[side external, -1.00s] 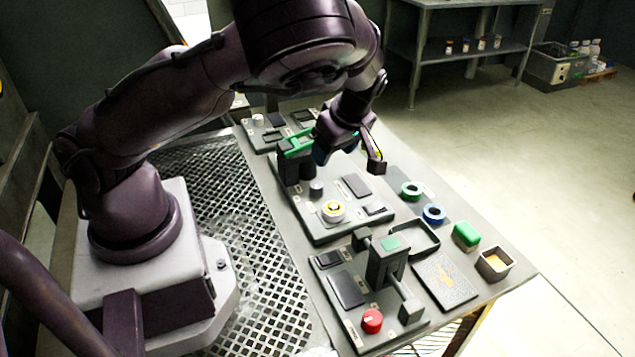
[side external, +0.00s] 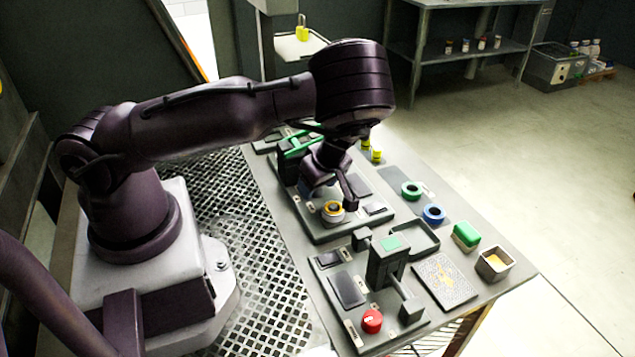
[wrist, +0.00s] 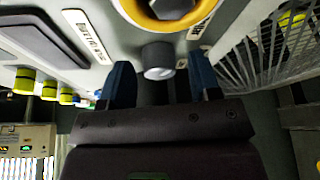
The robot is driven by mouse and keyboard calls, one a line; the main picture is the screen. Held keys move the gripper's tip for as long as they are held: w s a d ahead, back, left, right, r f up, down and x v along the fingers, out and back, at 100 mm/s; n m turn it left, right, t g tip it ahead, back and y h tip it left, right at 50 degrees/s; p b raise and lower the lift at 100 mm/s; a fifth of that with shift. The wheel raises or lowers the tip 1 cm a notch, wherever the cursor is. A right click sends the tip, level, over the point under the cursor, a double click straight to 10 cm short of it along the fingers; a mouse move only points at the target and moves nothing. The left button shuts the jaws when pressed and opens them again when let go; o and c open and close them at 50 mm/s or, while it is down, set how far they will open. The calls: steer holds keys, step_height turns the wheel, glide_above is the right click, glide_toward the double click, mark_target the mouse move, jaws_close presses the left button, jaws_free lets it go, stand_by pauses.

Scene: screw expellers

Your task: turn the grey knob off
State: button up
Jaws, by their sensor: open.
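The grey knob (wrist: 158,60) is a short cylinder standing up from a grey panel, seen in the wrist view between my two blue fingertips. In the side view my gripper hides it. My gripper (wrist: 161,72) is open, with one finger on each side of the knob; a gap shows on both sides and I see no contact. In the side view my gripper (side external: 330,192) is low over the middle panel (side external: 330,236), just behind a yellow-ringed round control (side external: 333,211).
The yellow-ringed control is close to my fingers. A green-barred part (side external: 298,142) stands behind my gripper. In front is another panel with a lever block (side external: 388,262) and a red knob (side external: 372,321). Green (side external: 411,190) and blue (side external: 433,213) rings lie to the right.

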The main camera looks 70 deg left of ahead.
steer(key=c, duration=0.9)
steer(key=shift+m, duration=0.3)
steer(key=m+t, duration=0.2)
steer(key=m, duration=0.3)
steer(key=shift+r, duration=0.1)
steer(key=m+t, duration=0.1)
steer(key=m, duration=0.2)
steer(key=m+t+h, duration=0.1)
steer(key=m, duration=0.2)
steer(key=shift+s, duration=0.1)
steer(key=shift+t, duration=0.3)
